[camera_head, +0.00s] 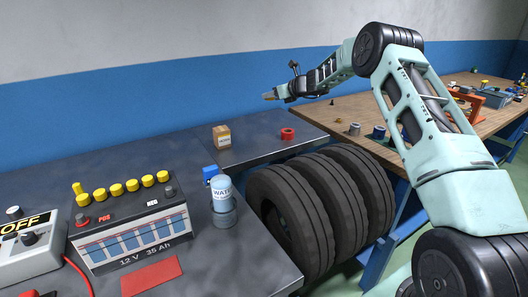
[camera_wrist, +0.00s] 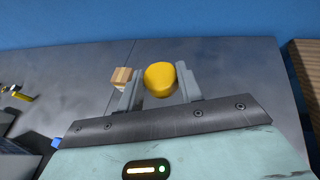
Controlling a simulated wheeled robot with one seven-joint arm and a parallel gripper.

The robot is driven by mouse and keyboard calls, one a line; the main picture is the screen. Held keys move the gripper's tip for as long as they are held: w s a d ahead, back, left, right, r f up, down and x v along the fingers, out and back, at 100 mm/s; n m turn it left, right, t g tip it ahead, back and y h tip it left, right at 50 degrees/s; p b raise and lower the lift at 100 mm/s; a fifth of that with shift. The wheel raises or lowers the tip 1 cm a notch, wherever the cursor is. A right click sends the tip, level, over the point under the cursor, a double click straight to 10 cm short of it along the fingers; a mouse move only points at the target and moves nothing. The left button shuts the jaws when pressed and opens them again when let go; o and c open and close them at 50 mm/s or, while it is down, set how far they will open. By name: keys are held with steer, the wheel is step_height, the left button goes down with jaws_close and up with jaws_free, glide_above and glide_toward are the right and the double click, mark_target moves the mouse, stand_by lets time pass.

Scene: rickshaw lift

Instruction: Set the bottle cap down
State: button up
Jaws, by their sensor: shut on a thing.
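My gripper (camera_wrist: 160,85) is shut on a yellow rounded cap (camera_wrist: 160,78), which sits between the two fingers in the wrist view. In the head view my gripper (camera_head: 272,96) is raised above the far side of the grey bench, and a small yellow-orange bit shows at its tip. A clear bottle labelled WATER (camera_head: 221,192) stands upright near the bench's right front edge. A small blue thing (camera_head: 210,173) is beside or behind its top; I cannot tell whether it touches the bottle.
A cardboard box (camera_head: 222,136) and a red ring (camera_head: 288,134) are on the grey bench (camera_head: 180,147). A battery (camera_head: 130,220) with several yellow caps stands left of the bottle. Tyres (camera_head: 330,205) stand below the bench. A wooden bench (camera_head: 345,106) is at right. Bare metal surrounds the box.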

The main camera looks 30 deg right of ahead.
steer(key=b, duration=0.8)
glide_above(270, 144)
step_height(270, 144, down, 10)
step_height(270, 144, down, 10)
steer(key=shift+s+a+r, duration=0.1)
steer(key=shift+b, duration=0.35)
steer(key=o, duration=1)
steer(key=shift+c, duration=0.2)
steer(key=b+v, duration=0.1)
steer(key=v, duration=1.1)
